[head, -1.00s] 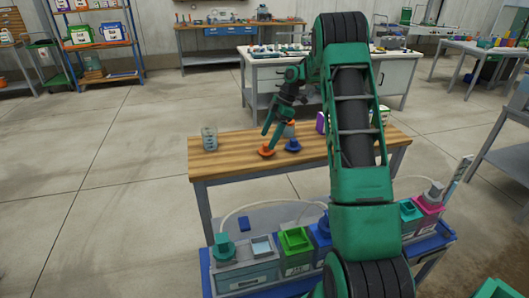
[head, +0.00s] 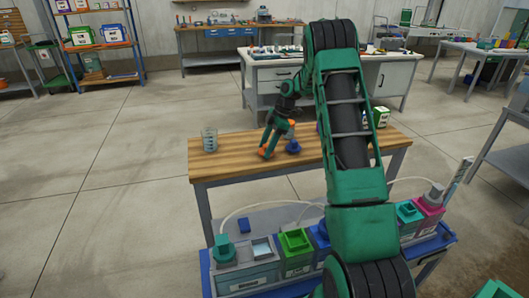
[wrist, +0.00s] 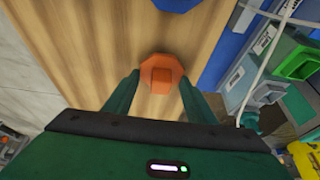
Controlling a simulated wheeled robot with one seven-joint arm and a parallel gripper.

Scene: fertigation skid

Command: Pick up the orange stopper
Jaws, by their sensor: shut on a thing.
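The orange stopper (head: 262,154) is at the front left part of the wooden bench top (head: 235,165), mostly hidden by my fingers in the head view. In the wrist view the orange stopper (wrist: 161,73) shows as a faceted disc with a square knob, between my two green fingers. My gripper (head: 266,150) is shut on it, pointing down; it also shows in the wrist view (wrist: 160,80). I cannot tell whether the stopper still touches the wood.
A blue stopper (head: 293,147) stands close to the right of my gripper. A clear beaker (head: 209,140) stands to the left. My arm covers much of the bench's right side. A skid with coloured tanks (head: 295,241) is in front.

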